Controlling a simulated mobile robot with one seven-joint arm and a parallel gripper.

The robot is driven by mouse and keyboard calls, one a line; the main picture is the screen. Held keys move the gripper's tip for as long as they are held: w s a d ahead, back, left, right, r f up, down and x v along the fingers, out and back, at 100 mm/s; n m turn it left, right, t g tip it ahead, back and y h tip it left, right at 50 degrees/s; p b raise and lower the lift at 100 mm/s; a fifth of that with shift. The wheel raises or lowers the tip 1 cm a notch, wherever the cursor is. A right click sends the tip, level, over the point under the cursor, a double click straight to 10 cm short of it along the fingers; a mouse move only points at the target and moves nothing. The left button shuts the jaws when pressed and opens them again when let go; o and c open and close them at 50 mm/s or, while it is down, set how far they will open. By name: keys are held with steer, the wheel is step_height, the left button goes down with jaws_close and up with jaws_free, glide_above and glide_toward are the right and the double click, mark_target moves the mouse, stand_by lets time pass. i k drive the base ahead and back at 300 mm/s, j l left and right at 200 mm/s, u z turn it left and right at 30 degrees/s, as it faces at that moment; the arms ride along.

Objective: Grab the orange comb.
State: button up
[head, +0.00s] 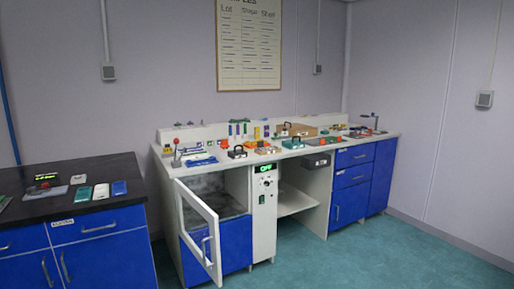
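I cannot pick out the orange comb for certain, as the items on the white bench (222,166) are too small in the head view. A flat orange-red item (268,150) lies near the bench's front edge, right of a dark block with a handle (237,153). Its shape is too small to tell. Other red or orange patches lie farther right on the bench. My gripper is not in view.
The bench has blue cupboards and an open glazed door (201,228) swinging out at its left. A black-topped counter (60,207) with several small items stands at the left. The teal floor (350,262) in front is clear.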

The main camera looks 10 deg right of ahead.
mark_target(260, 143)
steer(key=i+l+z, duration=0.35)
steer(key=i+z, duration=0.6)
steer(key=i, duration=0.85)
steer(key=i+u, duration=0.1)
steer(key=i, duration=0.5)
steer(key=i+l+u, duration=0.1)
steer(key=i, duration=0.55)
steer(key=l, duration=0.1)
